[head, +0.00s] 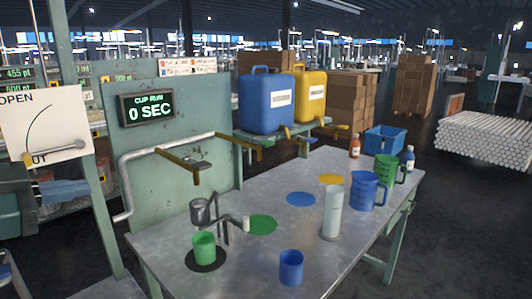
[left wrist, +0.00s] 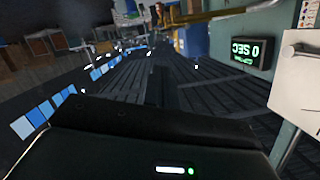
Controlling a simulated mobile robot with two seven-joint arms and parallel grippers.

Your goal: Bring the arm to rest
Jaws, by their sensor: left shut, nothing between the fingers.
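My left gripper (left wrist: 157,88) shows in the left wrist view as a black body along the bottom edge, with dark fingers rising in the middle. It is shut and empty, clear of the bench and its objects. I cannot clearly pick it out in the head view. My right gripper is not in view. The work table (head: 190,284) stands in the head view with its cups and jugs standing on it.
The table carries a green cup (head: 204,248), a blue cup (head: 291,267), a white cylinder (head: 332,211), a blue jug (head: 363,190) and a green jug (head: 388,170). A panel display (head: 148,108) reads 0 SEC. A white card (head: 45,125) with a lever is at the left. Dark floor lies right.

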